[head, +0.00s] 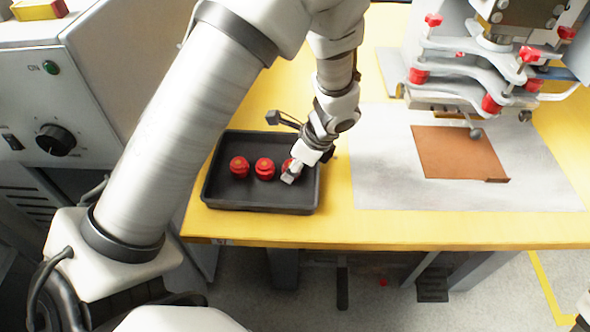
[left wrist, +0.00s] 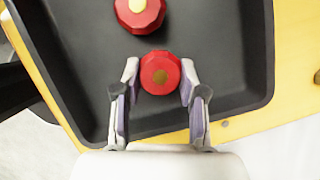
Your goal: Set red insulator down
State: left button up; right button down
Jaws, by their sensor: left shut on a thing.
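My left gripper (head: 290,176) is low over the right part of the black tray (head: 225,190). It is shut on a red insulator (head: 286,164), which the fingers partly hide in the head view. In the left wrist view, this round red insulator with a dull yellowish centre (left wrist: 160,73) sits between the two fingertips, above or on the tray floor; I cannot tell whether it touches. Two more red insulators, one at the left (head: 239,166) and one in the middle (head: 264,168), stand in the tray in a row with it.
The tray stands on a yellow table (head: 335,228) near its front edge. To the right is a grey mat (head: 380,180) with a brown sheet (head: 458,152), under a machine with red knobs (head: 490,60). A grey control cabinet (head: 95,95) stands at the left.

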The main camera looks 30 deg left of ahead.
pick_arm(q)
jog(key=shift+a, duration=0.1)
jog(key=o, duration=1.2)
jog(key=shift+s, duration=0.1)
jog(key=shift+c, duration=0.2)
jog(key=p+v, duration=0.3)
jog(key=v, duration=0.9)
jog(key=shift+r, duration=0.1)
